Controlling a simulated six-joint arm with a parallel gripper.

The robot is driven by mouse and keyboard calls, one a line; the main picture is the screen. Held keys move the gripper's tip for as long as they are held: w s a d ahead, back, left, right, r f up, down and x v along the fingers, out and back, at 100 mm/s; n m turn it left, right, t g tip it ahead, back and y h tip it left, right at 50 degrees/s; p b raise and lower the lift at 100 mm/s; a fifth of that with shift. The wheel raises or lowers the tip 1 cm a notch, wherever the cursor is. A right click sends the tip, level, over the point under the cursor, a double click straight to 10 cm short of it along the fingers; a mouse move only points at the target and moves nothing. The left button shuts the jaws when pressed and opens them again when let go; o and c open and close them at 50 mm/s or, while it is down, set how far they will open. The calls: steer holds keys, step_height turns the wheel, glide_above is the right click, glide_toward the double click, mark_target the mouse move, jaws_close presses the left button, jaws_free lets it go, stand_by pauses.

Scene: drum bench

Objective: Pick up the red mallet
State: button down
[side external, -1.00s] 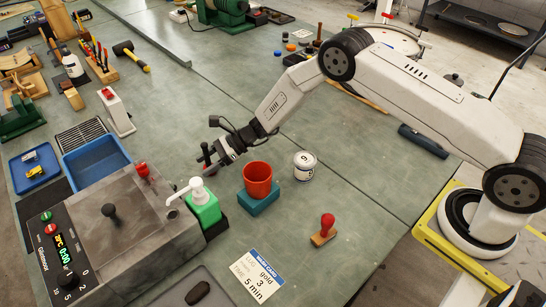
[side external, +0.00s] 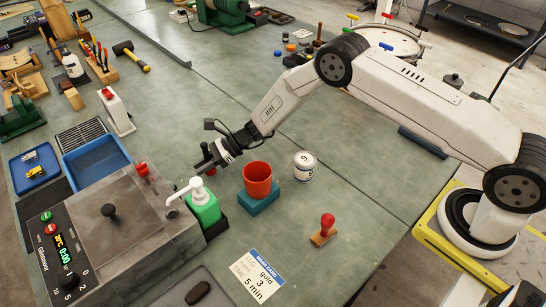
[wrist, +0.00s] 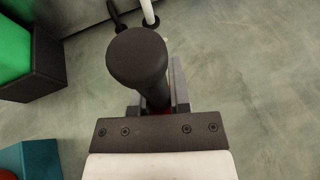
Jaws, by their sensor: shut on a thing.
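My gripper (side external: 207,160) is over the bench, just left of the red cup and behind the white pump bottle. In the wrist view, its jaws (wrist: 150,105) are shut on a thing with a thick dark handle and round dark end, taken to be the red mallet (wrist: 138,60). The handle end points toward the camera. A little red shows below it between the jaws, and the rest of the head is hidden. In the side view the mallet is small, with a red bit low beside the jaws.
The red cup (side external: 257,180) stands on a teal block (side external: 258,202), close right of my gripper. The green-and-white pump bottle (side external: 202,205) stands close in front. A white tin (side external: 304,167) and a red-knobbed stamp (side external: 326,228) are to the right.

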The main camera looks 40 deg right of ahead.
steer(key=shift+r, duration=0.1)
stand_by(0.3)
steer(key=shift+r, duration=0.9)
steer(key=s+d+r, duration=0.4)
steer(key=s+r, duration=0.7)
steer(key=s, duration=0.2)
steer(key=shift+s+d, duration=0.15)
steer(key=shift+s, duration=0.05)
steer(key=shift+d, duration=0.15)
